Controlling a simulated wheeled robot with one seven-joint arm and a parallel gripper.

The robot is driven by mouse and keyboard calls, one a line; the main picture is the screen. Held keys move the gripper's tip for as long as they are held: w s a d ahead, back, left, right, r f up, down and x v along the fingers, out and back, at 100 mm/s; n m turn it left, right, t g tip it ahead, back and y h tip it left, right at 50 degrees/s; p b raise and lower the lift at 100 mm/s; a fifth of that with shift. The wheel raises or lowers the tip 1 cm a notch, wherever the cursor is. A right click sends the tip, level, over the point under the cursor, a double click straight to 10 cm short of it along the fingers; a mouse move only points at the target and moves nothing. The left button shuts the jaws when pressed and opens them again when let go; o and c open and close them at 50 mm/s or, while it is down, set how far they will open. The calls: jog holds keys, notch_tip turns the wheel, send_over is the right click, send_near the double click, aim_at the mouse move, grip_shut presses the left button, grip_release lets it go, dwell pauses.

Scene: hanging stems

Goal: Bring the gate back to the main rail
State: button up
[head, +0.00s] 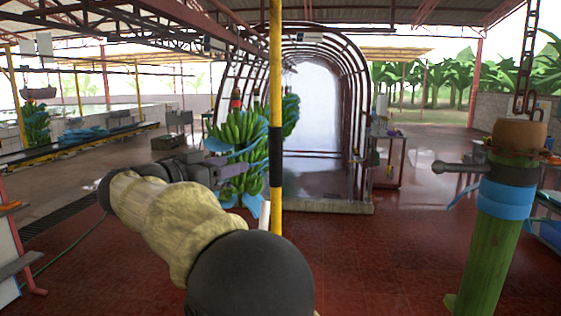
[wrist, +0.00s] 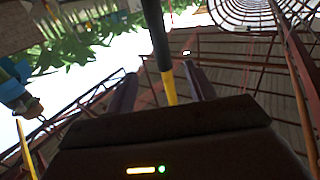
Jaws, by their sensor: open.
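A yellow pole (head: 276,60) with a black sleeve (head: 276,160) hangs upright in the middle of the head view, running out of the top. My gripper (head: 232,162) is open and empty, just left of the sleeve. Neither the gate nor the main rail can be clearly made out; the pole's upper end is cut off.
Green banana bunches (head: 238,135) hang behind my gripper. A hooped metal tunnel (head: 355,75) stands behind the pole. At right a thick green stem (head: 487,255) with a blue band hangs from a chain (head: 527,65). The red floor (head: 385,250) between pole and stem is clear.

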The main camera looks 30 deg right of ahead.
aim_at(281, 150)
jog(key=shift+r, duration=0.15)
jog(key=p+x, duration=0.7)
jog(key=x, duration=0.9)
jog(key=shift+s+d+r, duration=0.1)
jog(key=shift+d+r, duration=0.05)
jog(key=shift+d, duration=0.1)
jog(key=shift+w+d, duration=0.3)
jog(key=shift+d, duration=0.15)
grip_shut()
